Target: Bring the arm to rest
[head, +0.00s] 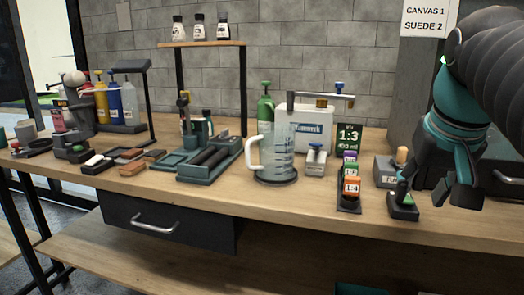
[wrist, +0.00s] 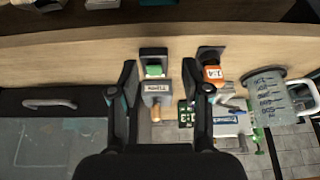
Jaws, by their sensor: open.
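My gripper (head: 432,190) hangs at the right end of the bench in the head view, with its fingers pointing down. In the wrist view my gripper (wrist: 160,85) has its two dark fingers wide apart, with nothing held between them. Past the fingertips, in the gap, lie a small dark block with a green top (wrist: 154,71) and a grey box with a wooden knob (wrist: 157,94). In the head view the green-topped block (head: 404,207) is just left of and below the fingers. I cannot tell whether a finger touches it.
A sign (head: 428,18) hangs behind my arm.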

